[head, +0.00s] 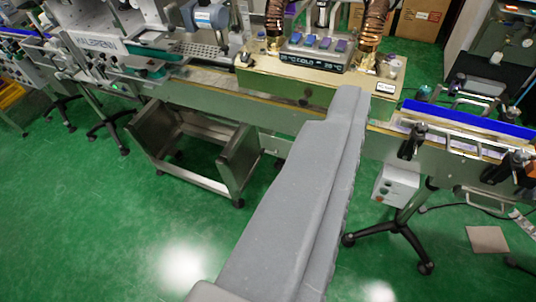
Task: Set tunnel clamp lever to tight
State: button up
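A cream heat unit (300,85), possibly the tunnel, stands on the line at the top centre. It has a dark display panel with blue buttons and two copper-coloured ribbed hoses (373,22). I cannot pick out the tunnel clamp lever or its setting for certain. Black clamp-like handles (412,141) sit on the conveyor to the right, with more at the far right edge (512,165). My gripper (350,98), a long grey form, reaches up from the bottom centre and covers part of the line. Its fingertips are not distinct, and I see nothing held.
A conveyor with a blue guide rail (470,119) runs to the right on a black-footed stand. A grey metal open frame (195,160) stands below the line. Labelled machinery (100,43) fills the upper left. A flat beige plate (487,240) lies right. Green floor is clear at lower left.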

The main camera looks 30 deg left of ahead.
aim_at(262, 150)
jog(key=z, duration=0.05)
jog(key=k, duration=0.65)
jog(key=u, duration=0.5)
jog(key=i, duration=0.9)
jog(key=u, duration=0.7)
jog(key=i, duration=0.45)
jog(key=z, duration=0.1)
